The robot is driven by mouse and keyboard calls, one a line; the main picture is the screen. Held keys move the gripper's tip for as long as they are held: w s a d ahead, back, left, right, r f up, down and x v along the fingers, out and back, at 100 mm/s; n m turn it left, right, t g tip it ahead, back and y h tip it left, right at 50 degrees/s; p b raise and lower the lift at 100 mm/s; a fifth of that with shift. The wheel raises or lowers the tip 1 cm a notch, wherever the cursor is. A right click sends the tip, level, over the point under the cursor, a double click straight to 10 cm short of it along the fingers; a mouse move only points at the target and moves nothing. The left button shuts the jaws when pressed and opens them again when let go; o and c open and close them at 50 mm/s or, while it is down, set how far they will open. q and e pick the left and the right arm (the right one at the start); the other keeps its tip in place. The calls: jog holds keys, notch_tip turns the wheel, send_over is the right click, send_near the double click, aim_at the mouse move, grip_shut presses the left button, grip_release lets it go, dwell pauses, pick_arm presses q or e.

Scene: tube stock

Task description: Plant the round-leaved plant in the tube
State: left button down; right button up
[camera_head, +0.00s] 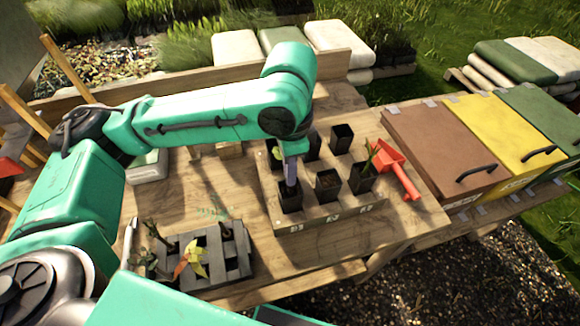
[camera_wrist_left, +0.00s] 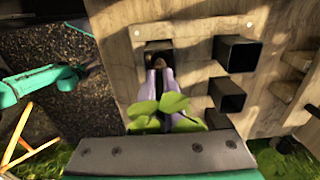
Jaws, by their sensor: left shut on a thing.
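My left gripper (camera_head: 291,182) points down over the front-left black tube (camera_head: 290,203) of the wooden rack (camera_head: 345,212). It is shut on the round-leaved plant (camera_wrist_left: 160,107), whose broad green leaves show between the camera and the fingers in the left wrist view. The lavender fingers (camera_wrist_left: 158,76) reach to the mouth of a square black tube (camera_wrist_left: 150,47). A brown root plug shows at their tips, at or just inside the opening; its depth is hard to tell. In the head view the arm and fingers hide most of the plant. My right gripper is not in view.
Other black tubes stand in the rack; a front middle one (camera_head: 328,187) looks filled with soil. A dark tray (camera_head: 237,252) with a few seedlings is at front left. A red scoop (camera_head: 397,168) lies right of the rack. Lidded bins (camera_head: 440,145) stand farther right.

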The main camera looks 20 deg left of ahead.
pick_arm(q)
jog(key=shift+f, duration=0.15)
jog(key=shift+f, duration=0.65)
jog(key=shift+f+b, duration=0.3)
dwell(0.3)
jog(key=shift+f, duration=0.55)
jog(key=shift+f+p, duration=0.6)
jog(key=shift+p, duration=0.3)
dwell(1.2)
dwell(0.5)
jog(key=c, duration=0.9)
grip_release()
jog(key=c, duration=0.4)
